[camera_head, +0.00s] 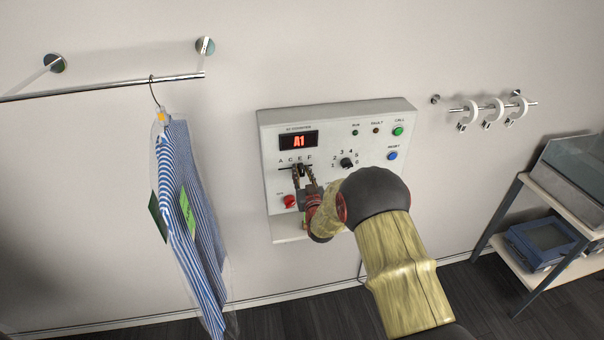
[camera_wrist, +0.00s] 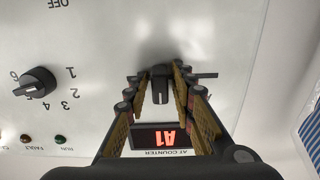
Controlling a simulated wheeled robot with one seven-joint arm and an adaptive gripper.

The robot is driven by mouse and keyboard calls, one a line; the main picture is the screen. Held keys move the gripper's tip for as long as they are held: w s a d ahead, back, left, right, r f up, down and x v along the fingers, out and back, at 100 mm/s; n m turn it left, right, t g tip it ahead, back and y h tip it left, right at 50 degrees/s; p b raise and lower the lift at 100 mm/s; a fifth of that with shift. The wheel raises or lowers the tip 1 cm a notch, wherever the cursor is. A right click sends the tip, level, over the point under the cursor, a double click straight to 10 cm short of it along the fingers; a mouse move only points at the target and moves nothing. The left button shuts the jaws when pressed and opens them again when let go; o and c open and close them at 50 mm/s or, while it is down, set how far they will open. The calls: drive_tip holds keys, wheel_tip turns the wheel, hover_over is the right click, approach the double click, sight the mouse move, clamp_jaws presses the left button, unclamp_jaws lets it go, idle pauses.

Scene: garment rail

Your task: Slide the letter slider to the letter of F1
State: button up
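The control panel (camera_head: 338,115) is on the wall, and its red display (camera_head: 299,141) reads A1. The letters A, C, E and F stand in a row below the display, above the slot of the letter slider. The slider's dark knob (camera_wrist: 160,86) sits between my fingertips in the wrist view, with narrow gaps seeming to show at its sides. My gripper (camera_head: 304,172) is at the slot, around the knob, below about E and F. It also shows in the wrist view (camera_wrist: 161,80). My fingers partly hide the knob and slot in the head view, so its exact letter is unclear.
A rotary number knob (camera_head: 347,162) is right of the slider, and a red knob (camera_head: 289,201) is below left. Green (camera_head: 398,131) and blue (camera_head: 392,155) buttons are at the panel's right. A striped garment (camera_head: 190,215) hangs at left; a shelf (camera_head: 545,230) stands at right.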

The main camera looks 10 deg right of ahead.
clamp_jaws()
idle(0.6)
